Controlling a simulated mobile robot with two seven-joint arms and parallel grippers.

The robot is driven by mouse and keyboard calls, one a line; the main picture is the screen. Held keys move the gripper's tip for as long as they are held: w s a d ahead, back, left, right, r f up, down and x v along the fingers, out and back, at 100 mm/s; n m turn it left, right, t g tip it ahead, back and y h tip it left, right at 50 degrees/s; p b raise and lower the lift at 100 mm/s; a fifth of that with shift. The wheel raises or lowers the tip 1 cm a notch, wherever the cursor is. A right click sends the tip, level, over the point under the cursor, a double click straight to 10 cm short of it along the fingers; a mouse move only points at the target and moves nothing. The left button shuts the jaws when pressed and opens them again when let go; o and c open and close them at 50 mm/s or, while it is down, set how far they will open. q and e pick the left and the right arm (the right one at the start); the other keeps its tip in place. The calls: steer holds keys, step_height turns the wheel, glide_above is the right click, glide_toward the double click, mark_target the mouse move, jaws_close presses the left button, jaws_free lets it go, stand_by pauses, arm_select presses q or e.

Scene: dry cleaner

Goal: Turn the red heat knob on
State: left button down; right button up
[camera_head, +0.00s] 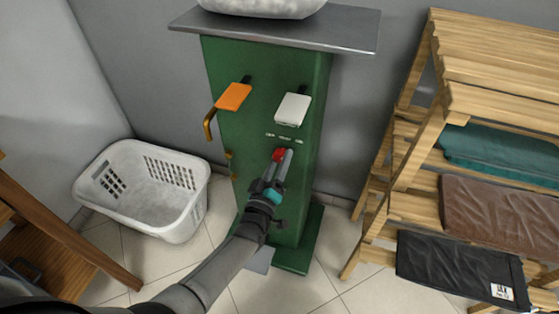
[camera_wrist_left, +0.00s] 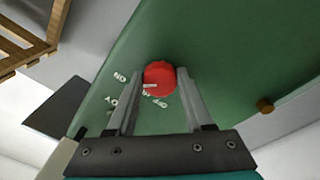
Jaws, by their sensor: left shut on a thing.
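The red heat knob (camera_head: 278,154) sits on the front of the green machine column (camera_head: 228,139), below an orange paddle and a white paddle. My left gripper (camera_head: 282,157) reaches up to it from below, its fingers at the knob. In the left wrist view, the round red knob (camera_wrist_left: 159,78) lies between the two fingertips (camera_wrist_left: 158,75) of my left gripper, which is shut on it. Small white markings (camera_wrist_left: 160,103) surround the knob; a pale pointer mark shows on its face. Their lettering is too small to read for certain. My right gripper is not in view.
An orange paddle (camera_head: 234,97) and a white paddle (camera_head: 292,109) stick out above the knob. A grey metal top (camera_head: 344,27) overhangs the column. A white laundry basket (camera_head: 181,228) stands on the left. A wooden rack (camera_head: 404,178) with folded cloths stands on the right.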

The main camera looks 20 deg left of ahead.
arm_select(q)
steer(key=shift+c, duration=1.4)
jaws_free()
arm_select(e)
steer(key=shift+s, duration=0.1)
arm_select(q)
steer(key=shift+s, duration=0.15)
steer(key=shift+s, duration=0.3)
steer(key=s+f+p, duration=0.1)
steer(key=s+p, duration=0.3)
steer(key=s, duration=1)
steer(key=shift+s+a, duration=0.2)
steer(key=shift+a, duration=0.05)
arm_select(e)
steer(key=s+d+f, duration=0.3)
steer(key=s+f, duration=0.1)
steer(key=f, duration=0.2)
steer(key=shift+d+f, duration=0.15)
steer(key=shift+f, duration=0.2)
arm_select(q)
steer(key=shift+f, duration=0.1)
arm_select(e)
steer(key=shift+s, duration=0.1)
